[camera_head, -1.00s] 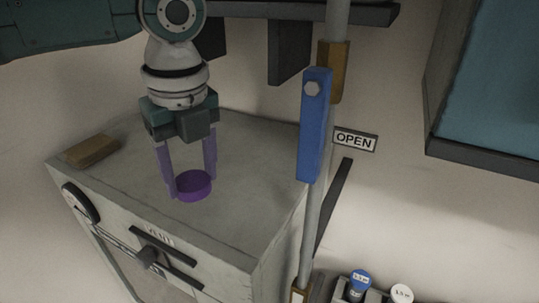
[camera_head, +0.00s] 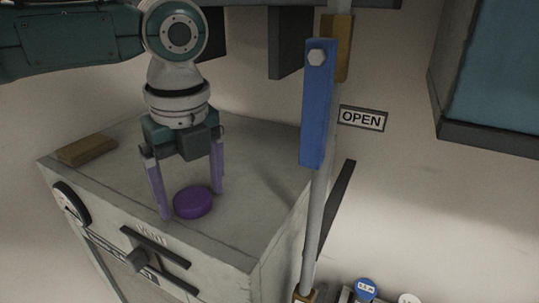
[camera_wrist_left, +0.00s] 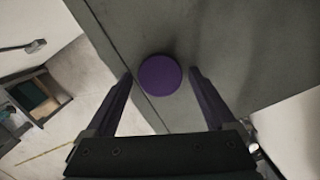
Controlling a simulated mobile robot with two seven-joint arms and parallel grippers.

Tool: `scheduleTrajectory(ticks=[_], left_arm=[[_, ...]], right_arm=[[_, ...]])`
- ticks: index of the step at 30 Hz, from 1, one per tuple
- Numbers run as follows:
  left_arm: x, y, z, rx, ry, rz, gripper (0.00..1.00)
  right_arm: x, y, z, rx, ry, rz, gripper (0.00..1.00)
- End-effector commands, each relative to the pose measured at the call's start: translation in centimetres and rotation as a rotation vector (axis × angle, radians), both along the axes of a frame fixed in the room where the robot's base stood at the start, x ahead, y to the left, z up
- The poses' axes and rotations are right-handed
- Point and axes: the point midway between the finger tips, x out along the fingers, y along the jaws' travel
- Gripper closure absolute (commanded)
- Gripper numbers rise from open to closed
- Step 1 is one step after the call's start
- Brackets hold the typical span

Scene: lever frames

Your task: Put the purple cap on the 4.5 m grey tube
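The purple cap (camera_head: 193,203) is a short round disc lying on the grey cabinet top, near its front edge. It also shows in the left wrist view (camera_wrist_left: 160,75). My left gripper (camera_head: 192,204) points down over it with its purple fingers spread. One finger is on each side of the cap, with a gap between finger and cap on both sides in the wrist view (camera_wrist_left: 161,76). I cannot make out a grey tube labelled 4.5 m. My right gripper is out of view.
A tan block (camera_head: 86,150) lies at the back left of the cabinet top (camera_head: 262,215). A vertical pipe with a blue lever (camera_head: 317,105) stands right of the cabinet, beside an OPEN sign (camera_head: 362,118). A blue labelled top (camera_head: 366,288) and a white one (camera_head: 408,299) show at the bottom edge.

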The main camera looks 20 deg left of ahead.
Motion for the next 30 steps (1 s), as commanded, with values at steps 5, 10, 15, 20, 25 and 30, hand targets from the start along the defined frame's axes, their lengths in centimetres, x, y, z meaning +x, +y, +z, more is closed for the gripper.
scheduleTrajectory(ticks=[5,10,15,20,25,30], left_arm=[[0.0,0.0,0.0,0.0,0.0,0.0,0.08],[0.0,0.0,0.6,0.0,-0.001,0.0,0.08],[0.0,-0.3,3.1,0.0,-0.006,-0.003,0.08],[-0.2,-0.8,6.8,-0.002,-0.008,-0.001,0.08],[-0.4,-1.2,10.2,-0.001,-0.005,0.0,0.08],[-0.6,-1.3,12.0,-0.001,-0.002,0.0,0.08]], right_arm=[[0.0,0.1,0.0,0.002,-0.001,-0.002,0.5],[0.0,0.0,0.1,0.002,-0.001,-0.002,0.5],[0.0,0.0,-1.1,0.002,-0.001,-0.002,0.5],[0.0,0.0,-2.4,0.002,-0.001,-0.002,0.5],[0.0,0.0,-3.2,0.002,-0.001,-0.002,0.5],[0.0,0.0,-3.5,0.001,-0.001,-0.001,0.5]])
